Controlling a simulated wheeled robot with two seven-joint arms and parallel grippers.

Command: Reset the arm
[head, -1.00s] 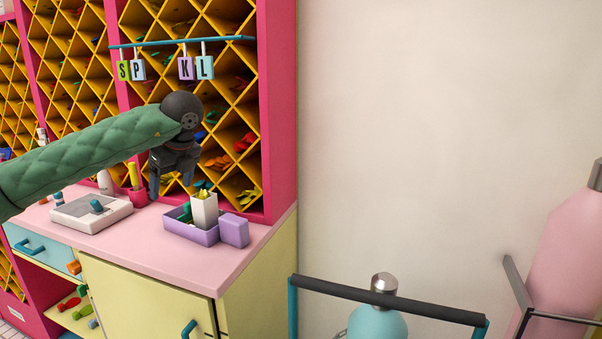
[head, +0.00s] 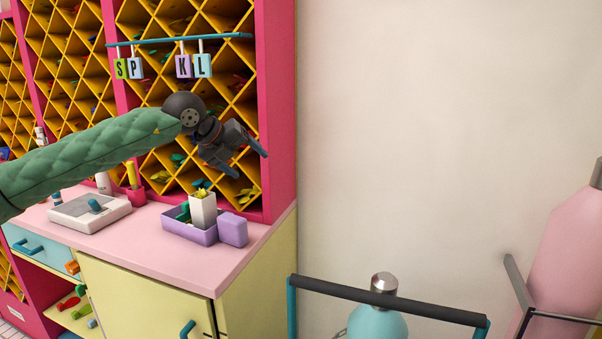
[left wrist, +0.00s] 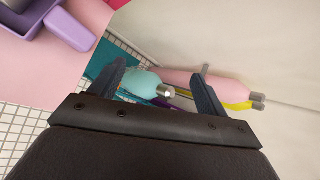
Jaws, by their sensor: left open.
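My left gripper (head: 250,162) is open and empty in the head view. It hangs in the air in front of the yellow lattice shelf (head: 215,110), above the pink counter (head: 130,240), with its fingers pointing right and down. Its two fingers also show, spread apart with nothing between them, in the left wrist view (left wrist: 160,88). The green sleeve of my left arm comes in from the left. My right gripper is not in view.
A purple tray (head: 190,234) with a white box (head: 203,210) and a purple block (head: 233,230) stand on the counter below. Letter tags (head: 184,66) hang from a teal rail. A teal gas cylinder (head: 378,325) and a pink one (head: 572,245) stand right. The wall space between is clear.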

